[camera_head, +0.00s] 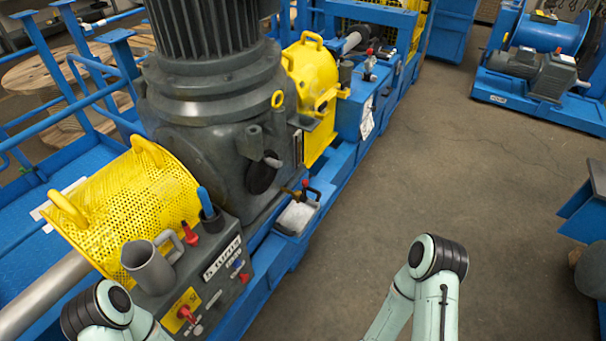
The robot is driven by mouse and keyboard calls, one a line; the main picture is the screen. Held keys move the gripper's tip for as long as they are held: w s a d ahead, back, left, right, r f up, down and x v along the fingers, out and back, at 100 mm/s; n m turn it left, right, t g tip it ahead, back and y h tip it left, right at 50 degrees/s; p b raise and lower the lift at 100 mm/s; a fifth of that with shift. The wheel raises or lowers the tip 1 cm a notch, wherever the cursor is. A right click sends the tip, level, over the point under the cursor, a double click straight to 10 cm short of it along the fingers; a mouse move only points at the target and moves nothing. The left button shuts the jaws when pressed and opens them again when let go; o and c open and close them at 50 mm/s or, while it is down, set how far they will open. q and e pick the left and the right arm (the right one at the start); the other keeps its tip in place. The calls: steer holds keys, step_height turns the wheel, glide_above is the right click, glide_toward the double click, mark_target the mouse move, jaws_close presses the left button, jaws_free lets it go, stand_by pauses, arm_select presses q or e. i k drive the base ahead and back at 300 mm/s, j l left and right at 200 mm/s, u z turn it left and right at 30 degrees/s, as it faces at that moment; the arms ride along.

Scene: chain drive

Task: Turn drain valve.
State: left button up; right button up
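A small brass valve with a red-tipped handle (304,187) shows at the lower side of the grey gearbox housing (205,130); it looks like the drain valve. Its handle looks roughly upright, but it is too small to tell the valve's exact setting. A small tray with a whitish content (296,217) sits just below it on the blue frame. Parts of my two arms show at the bottom edge, the left one in front of the control box and the right one over the floor. Neither gripper is in view, and neither visible arm part touches the valve.
Yellow guards (140,205) flank the gearbox. A grey control box (215,275) with red levers and a grey mug (148,267) stands at front left. Blue machinery (540,75) stands at back right.

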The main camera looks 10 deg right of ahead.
mark_target(303, 198)
steer(key=i+l+u, duration=0.1)
steer(key=u, duration=0.25)
steer(key=l+u, duration=0.15)
steer(key=u, duration=0.25)
steer(key=i+l+u, duration=0.1)
steer(key=u, duration=0.25)
steer(key=l+u, duration=0.4)
steer(key=l, duration=1.1)
steer(key=i+l, duration=0.1)
steer(key=l, duration=0.25)
